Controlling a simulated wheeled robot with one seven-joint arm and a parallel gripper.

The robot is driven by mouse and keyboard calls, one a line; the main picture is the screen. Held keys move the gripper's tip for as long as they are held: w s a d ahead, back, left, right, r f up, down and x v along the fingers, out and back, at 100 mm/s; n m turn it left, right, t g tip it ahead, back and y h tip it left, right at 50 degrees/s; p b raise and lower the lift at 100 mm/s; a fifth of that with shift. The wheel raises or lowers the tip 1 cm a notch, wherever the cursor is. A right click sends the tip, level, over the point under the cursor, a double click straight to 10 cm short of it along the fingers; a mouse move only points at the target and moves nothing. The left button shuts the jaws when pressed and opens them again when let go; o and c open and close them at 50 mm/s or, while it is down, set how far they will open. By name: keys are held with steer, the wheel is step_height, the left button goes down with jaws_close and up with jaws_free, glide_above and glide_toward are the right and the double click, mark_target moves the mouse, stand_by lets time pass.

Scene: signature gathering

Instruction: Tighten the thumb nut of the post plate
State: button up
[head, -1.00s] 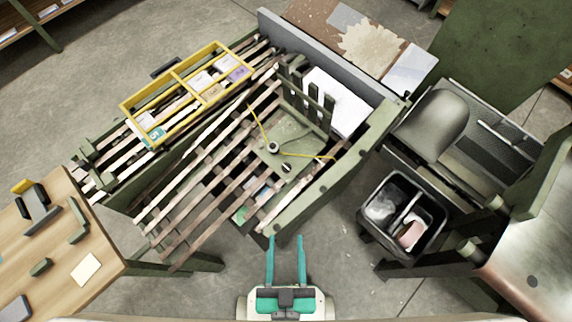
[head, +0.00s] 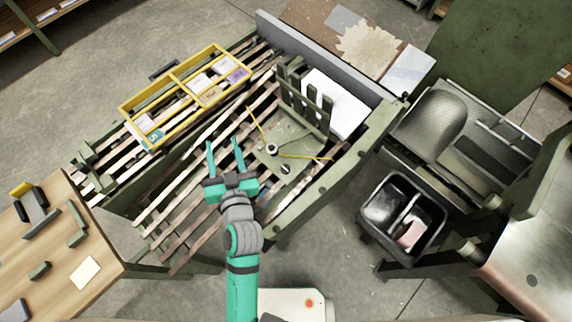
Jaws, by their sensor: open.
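The green post plate (head: 296,143) lies on the slatted rack right of the picture's middle, with several green upright posts (head: 307,100) along its far side. Two dark round fittings show on it: one with a pale centre (head: 272,149), and a slotted one (head: 286,169) nearer to me. I cannot tell for sure which is the thumb nut. My gripper (head: 224,143) is open and empty over the slats, left of the plate and apart from it. Its two teal fingers point away from me.
A yellow divided tray (head: 176,88) with packets sits on the slats at the upper left. Yellow cords (head: 305,157) lie on the plate. A white stack (head: 340,105) stands behind the posts. A black two-part bin (head: 402,217) is at the right. A wooden table (head: 60,250) is at the left.

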steer(key=w+a+r+n+g+y, duration=0.4)
steer(key=w+a+r+n+y, duration=0.4)
steer(key=n, duration=0.3)
steer(key=n+g+h, duration=1.1)
steer(key=n+h, duration=0.2)
glide_above(286, 168)
step_height(286, 168, down, 11)
step_height(286, 168, down, 11)
steer(key=shift+f, duration=0.1)
steer(key=shift+c, duration=0.4)
steer(key=c, duration=1)
